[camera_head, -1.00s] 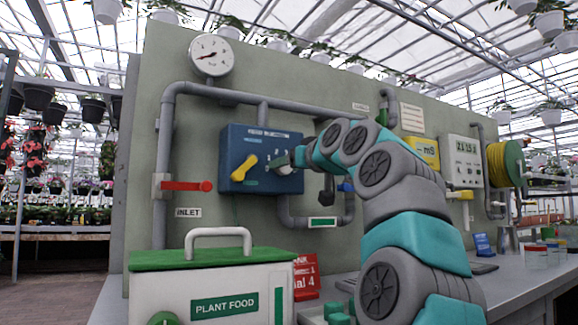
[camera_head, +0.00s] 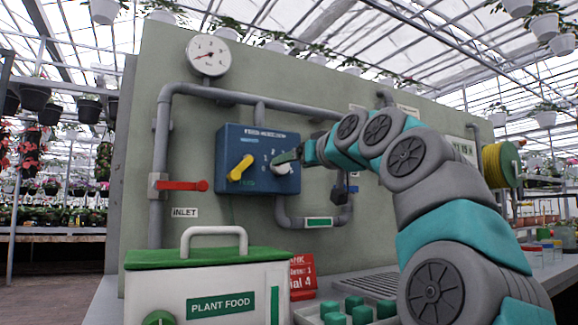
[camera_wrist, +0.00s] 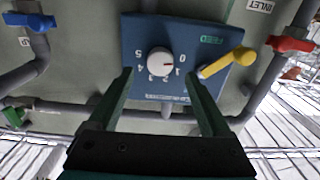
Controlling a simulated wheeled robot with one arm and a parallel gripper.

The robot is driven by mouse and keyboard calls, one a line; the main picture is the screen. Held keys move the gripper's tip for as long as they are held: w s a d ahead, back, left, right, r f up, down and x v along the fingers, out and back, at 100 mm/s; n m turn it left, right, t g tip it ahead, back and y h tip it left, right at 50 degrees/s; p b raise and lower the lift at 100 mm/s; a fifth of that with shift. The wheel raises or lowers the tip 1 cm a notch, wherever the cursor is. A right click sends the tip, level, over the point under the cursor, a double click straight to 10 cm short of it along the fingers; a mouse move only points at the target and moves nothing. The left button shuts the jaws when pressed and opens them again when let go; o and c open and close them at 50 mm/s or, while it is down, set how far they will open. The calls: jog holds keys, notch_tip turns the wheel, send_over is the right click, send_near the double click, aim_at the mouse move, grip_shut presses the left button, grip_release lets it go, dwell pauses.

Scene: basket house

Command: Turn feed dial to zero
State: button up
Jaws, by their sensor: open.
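The feed dial (camera_wrist: 160,62) is a white round knob on a blue box (camera_head: 237,150) fixed to the grey-green panel. The wrist view shows it upside down, with printed numbers around it.
A yellow lever (camera_wrist: 224,62) is close to one finger on the same box. A red valve handle (camera_head: 183,186) and grey pipes (camera_head: 265,111) surround the box. A white plant food box (camera_head: 158,283) stands in front, with a tray of green blocks (camera_head: 335,319) beside it.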

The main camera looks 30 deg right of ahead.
jog(key=s, duration=0.3)
jog(key=shift+s, duration=0.1)
dwell(0.5)
